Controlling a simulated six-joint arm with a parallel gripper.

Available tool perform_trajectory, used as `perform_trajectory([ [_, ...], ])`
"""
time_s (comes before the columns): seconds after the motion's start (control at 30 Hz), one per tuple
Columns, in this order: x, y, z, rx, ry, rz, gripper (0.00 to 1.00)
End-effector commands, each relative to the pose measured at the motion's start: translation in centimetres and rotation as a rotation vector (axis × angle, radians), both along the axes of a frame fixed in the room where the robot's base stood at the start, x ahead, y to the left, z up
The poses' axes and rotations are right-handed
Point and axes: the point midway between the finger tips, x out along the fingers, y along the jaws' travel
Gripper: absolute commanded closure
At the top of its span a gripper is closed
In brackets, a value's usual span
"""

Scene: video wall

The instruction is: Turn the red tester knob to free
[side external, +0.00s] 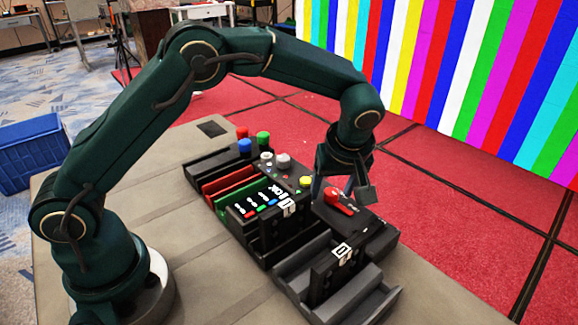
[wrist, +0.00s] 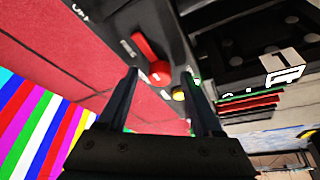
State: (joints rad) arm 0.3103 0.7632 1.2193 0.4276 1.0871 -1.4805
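The red tester knob (side external: 338,200) sits on top of a black box (side external: 372,232) at the right end of the row of equipment. In the wrist view the red knob (wrist: 151,60) shows just beyond my fingertips, nearer the left finger. My gripper (side external: 338,192) is above and beside the knob, pointing down. In the wrist view my gripper (wrist: 160,74) has its two fingers spread wide apart with nothing held between them. Small white labels lie by the knob, too small to read surely. Whether a finger touches the knob cannot be told.
A yellow button (side external: 305,182) stands close to my fingers, with grey knobs (side external: 283,160) behind it. Red, blue and green buttons (side external: 245,146) are farther back. Black trays and upright modules (side external: 330,275) fill the front. The grey table (side external: 210,270) is clear at the left.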

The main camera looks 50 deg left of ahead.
Motion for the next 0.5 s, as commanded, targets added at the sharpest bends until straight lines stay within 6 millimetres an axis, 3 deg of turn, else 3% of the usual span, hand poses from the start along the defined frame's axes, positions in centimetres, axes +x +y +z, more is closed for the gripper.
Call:
perform_trajectory([
  [0.17,0.0,-0.2,0.5,0.0,-0.003,-0.001,0.33],
  [0.5,-0.9,-1.5,4.3,-0.001,-0.003,-0.001,0.33],
])
